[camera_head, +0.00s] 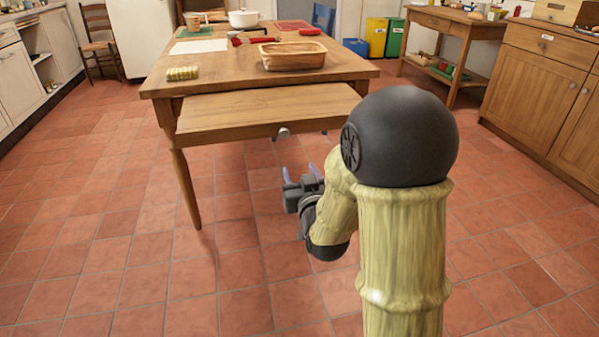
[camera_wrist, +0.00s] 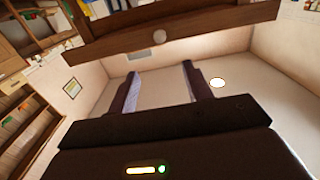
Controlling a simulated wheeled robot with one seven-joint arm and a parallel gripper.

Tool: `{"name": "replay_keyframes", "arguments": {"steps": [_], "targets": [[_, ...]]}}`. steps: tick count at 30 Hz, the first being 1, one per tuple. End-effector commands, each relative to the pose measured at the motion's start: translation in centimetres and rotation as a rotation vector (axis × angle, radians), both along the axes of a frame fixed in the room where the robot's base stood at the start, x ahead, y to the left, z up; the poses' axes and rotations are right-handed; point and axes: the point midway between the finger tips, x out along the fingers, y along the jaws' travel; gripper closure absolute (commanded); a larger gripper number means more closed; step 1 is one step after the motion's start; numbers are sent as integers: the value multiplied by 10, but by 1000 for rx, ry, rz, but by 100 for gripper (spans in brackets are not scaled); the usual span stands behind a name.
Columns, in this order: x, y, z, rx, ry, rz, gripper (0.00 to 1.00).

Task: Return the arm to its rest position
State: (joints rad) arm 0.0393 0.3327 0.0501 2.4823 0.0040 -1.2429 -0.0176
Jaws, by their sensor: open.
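My gripper (camera_head: 300,174) is open and empty in the head view, in front of the wooden table (camera_head: 362,71) and a little below its drawer (camera_head: 270,108). My arm is bent, and its large dark joint and bamboo-like link cover the right middle of that view. In the wrist view my gripper (camera_wrist: 159,78) has its two fingers apart with nothing between them. The drawer front (camera_wrist: 200,32) and its round knob cross the top of that view, with a gap between the fingertips and the knob.
The drawer juts out from the table toward me. Wooden cabinets (camera_head: 541,90) stand at the right and white ones (camera_head: 14,77) at the left. The tiled floor (camera_head: 110,230) at the left front is clear.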

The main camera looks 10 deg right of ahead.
Motion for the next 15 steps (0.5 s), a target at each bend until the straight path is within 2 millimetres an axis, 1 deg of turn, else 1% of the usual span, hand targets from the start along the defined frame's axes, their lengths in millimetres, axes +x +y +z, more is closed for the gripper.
{"name": "replay_keyframes", "arguments": {"steps": [5,8,11,15], "targets": [[-2,0,1,-1,49,1,50],[-7,1,0,-3,137,3,50],[-17,1,-5,-4,263,4,50],[-39,1,-12,-6,453,6,50]]}}
